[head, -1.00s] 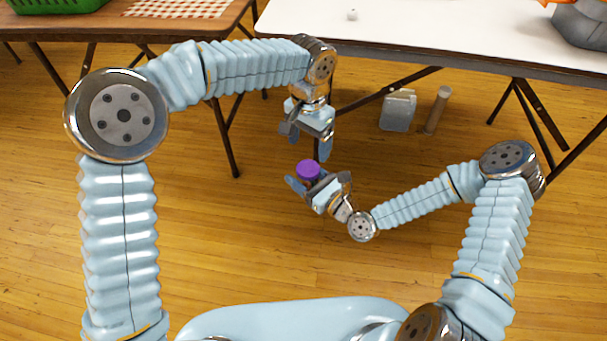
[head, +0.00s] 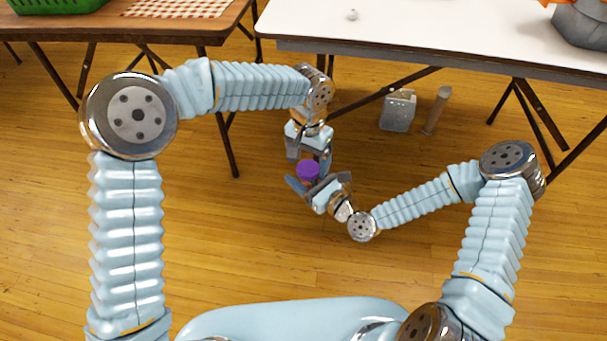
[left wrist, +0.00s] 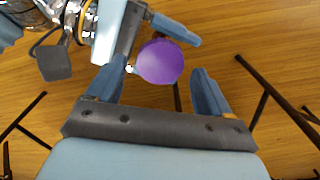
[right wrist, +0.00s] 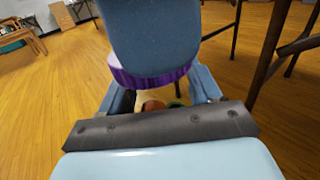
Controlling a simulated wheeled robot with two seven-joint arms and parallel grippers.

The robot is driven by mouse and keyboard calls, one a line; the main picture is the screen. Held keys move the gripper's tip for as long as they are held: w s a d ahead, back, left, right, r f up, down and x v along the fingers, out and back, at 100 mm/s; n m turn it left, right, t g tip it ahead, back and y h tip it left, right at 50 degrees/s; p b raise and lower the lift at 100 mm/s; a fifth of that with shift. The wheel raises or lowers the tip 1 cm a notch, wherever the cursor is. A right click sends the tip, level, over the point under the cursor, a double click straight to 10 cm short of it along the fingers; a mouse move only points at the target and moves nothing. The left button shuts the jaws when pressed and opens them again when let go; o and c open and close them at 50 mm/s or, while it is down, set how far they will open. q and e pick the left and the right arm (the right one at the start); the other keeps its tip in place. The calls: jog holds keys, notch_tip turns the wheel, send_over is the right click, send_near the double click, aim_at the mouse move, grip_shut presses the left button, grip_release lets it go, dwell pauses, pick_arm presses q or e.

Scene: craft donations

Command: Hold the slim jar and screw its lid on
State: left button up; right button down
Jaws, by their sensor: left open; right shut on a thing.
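The purple lid (head: 308,170) sits on top of the slim jar, which my right gripper (head: 311,184) is shut on. In the head view the lid hides the jar. The right wrist view shows part of the jar (right wrist: 152,105), with reddish and green contents, below the lid's ridged rim (right wrist: 150,80). My left gripper (head: 309,158) is open and points down at the lid from above. In the left wrist view the round lid (left wrist: 160,61) lies between its spread fingers, with gaps on both sides. How far the lid is screwed down cannot be told.
A white table (head: 420,45) stands ahead with a small white item (head: 352,14) on it. A brown table (head: 120,28) with a green basket (head: 55,5) is at the left. A clear container (head: 398,110) and a tan cylinder (head: 437,110) stand below the white table.

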pick_arm(q)
jog(key=shift+f, duration=1)
jog(key=c, duration=1.1)
jog(key=o, duration=1.3)
jog(key=shift+c, duration=0.2)
jog(key=shift+r, duration=0.1)
notch_tip(320, 180, up, 12)
